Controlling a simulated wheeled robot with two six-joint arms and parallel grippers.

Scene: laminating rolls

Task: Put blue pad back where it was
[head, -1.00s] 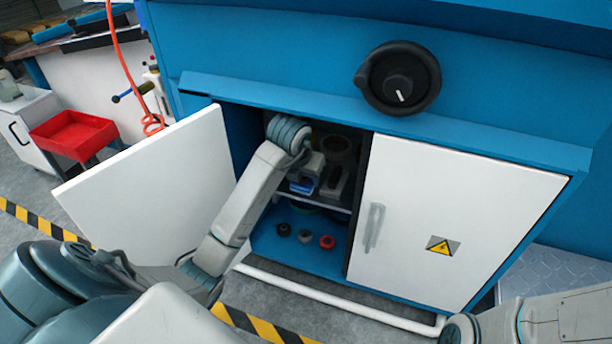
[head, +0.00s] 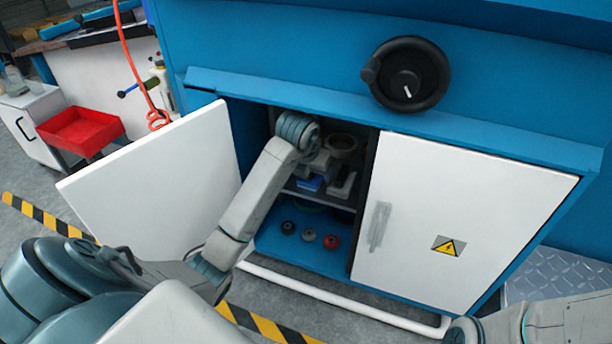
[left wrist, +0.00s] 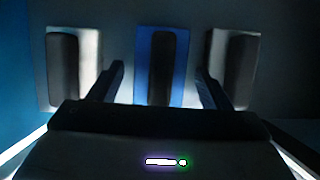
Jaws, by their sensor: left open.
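The blue pad (left wrist: 178,62) with a dark handle on top lies in the cabinet between two pale pads, the left pad (left wrist: 58,92) and the right pad (left wrist: 219,48), each with a dark handle. In the head view the blue pad (head: 310,184) shows on the cabinet shelf, partly covered by my left gripper (head: 318,166). In the left wrist view the open fingers of my left gripper (left wrist: 160,72) stand apart on either side of the blue pad, with nothing visibly clamped. Whether they touch it I cannot tell. My right gripper is out of view.
The left cabinet door (head: 150,190) stands open; the right door (head: 460,220) is shut. Several small knobs, including a red one (head: 331,242), sit on the cabinet floor. A round dark item (head: 342,143) stands behind the pads. A red bin (head: 80,130) is at far left.

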